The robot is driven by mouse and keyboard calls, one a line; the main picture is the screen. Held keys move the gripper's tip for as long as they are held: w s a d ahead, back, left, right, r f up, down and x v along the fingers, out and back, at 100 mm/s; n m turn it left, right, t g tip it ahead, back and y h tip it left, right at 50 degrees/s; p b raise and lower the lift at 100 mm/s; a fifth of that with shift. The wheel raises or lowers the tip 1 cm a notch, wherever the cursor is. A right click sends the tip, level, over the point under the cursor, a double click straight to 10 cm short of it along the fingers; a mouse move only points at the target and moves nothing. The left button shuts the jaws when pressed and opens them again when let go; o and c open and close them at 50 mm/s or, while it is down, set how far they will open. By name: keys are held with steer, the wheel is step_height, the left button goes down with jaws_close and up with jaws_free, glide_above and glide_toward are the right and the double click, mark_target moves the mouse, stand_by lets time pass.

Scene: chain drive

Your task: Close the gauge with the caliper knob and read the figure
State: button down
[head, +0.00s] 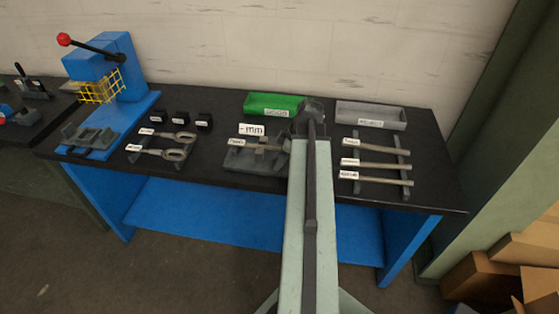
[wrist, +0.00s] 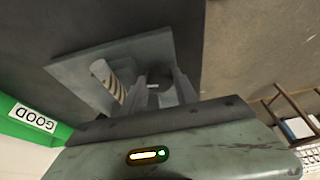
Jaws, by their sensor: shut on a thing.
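The grey gauge (head: 244,160) stands on the black bench, left of my arm, with its display (head: 251,129) behind it showing a dash and "mm". In the wrist view its grey base plate (wrist: 78,72) carries a pale, striped cylinder (wrist: 106,80). My gripper (wrist: 165,88) is at the gauge, its fingers shut on the dark caliper knob (wrist: 160,74). In the head view my arm hides the gauge's right end and most of the gripper. How wide the gauge is open I cannot tell.
A green GOOD tray (head: 274,104) and a grey tray (head: 371,116) stand at the back. Labelled bars (head: 378,165) lie on a rack to the right. Chain links (head: 170,153), black blocks (head: 181,119) and a blue press (head: 110,70) are to the left.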

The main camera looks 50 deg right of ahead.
steer(key=c, duration=0.9)
jaws_free()
steer(key=shift+c, duration=0.2)
steer(key=p+v, duration=0.7)
steer(key=shift+s+r, duration=0.15)
steer(key=shift+r, duration=0.15)
